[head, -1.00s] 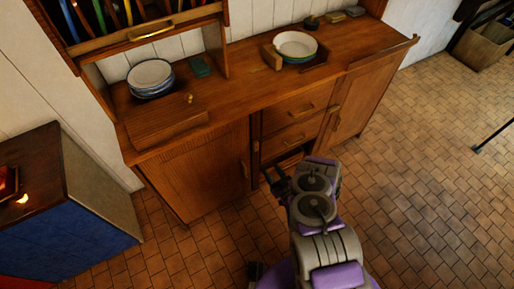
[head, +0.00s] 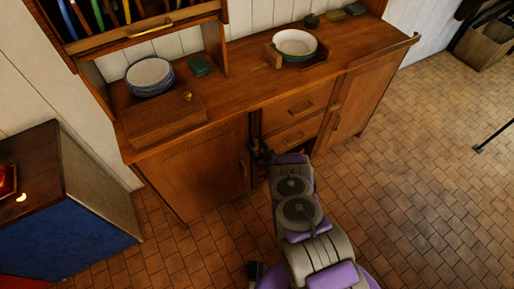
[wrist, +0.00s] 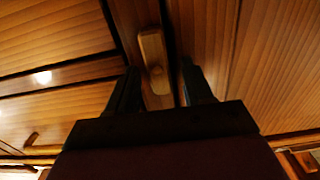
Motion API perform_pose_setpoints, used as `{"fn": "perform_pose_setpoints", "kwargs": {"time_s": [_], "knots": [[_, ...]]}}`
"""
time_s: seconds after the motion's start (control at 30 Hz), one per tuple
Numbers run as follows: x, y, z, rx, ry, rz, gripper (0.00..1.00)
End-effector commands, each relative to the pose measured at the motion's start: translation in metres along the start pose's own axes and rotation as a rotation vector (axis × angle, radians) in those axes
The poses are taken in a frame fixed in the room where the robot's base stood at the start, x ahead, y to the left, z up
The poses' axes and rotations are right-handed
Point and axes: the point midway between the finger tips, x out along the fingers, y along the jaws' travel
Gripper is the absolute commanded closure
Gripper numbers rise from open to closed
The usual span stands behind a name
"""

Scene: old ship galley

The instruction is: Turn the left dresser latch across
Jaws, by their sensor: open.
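The left dresser latch (head: 244,168) is a small wooden bar at the right edge of the dresser's left door (head: 198,165). In the wrist view the latch (wrist: 153,55) lies lengthwise along the narrow upright strip, with a small round pin near its lower end in the picture. My gripper (head: 260,150) is at the dresser front, just right of the latch in the head view. In the wrist view my gripper (wrist: 160,82) is open, with one dark finger either side of the latch's lower end. I cannot tell whether either finger touches it.
Two drawers (head: 303,118) and a right door (head: 352,108) fill the rest of the dresser front. Stacked plates (head: 150,76) and a bowl (head: 295,43) stand on top. A blue-sided cabinet (head: 70,245) is at the left. The tiled floor (head: 430,170) is open at the right.

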Motion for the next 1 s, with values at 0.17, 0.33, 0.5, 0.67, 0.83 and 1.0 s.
{"fn": "perform_pose_setpoints", "kwargs": {"time_s": [0.17, 0.33, 0.5, 0.67, 0.83, 1.0], "knots": [[0.0007, -0.0008, 0.0002, -0.002, -0.001, 0.000, 0.49], [0.0013, -0.0019, 0.0004, -0.004, -0.001, 0.000, 0.63], [0.0013, -0.0018, 0.0004, -0.004, -0.001, -0.001, 0.80], [0.0011, -0.0021, 0.0002, -0.003, -0.001, -0.002, 0.95], [0.0008, -0.0023, 0.0001, -0.003, 0.000, -0.002, 1.00], [0.0007, -0.0016, -0.0001, 0.016, 0.000, -0.001, 1.00]]}}
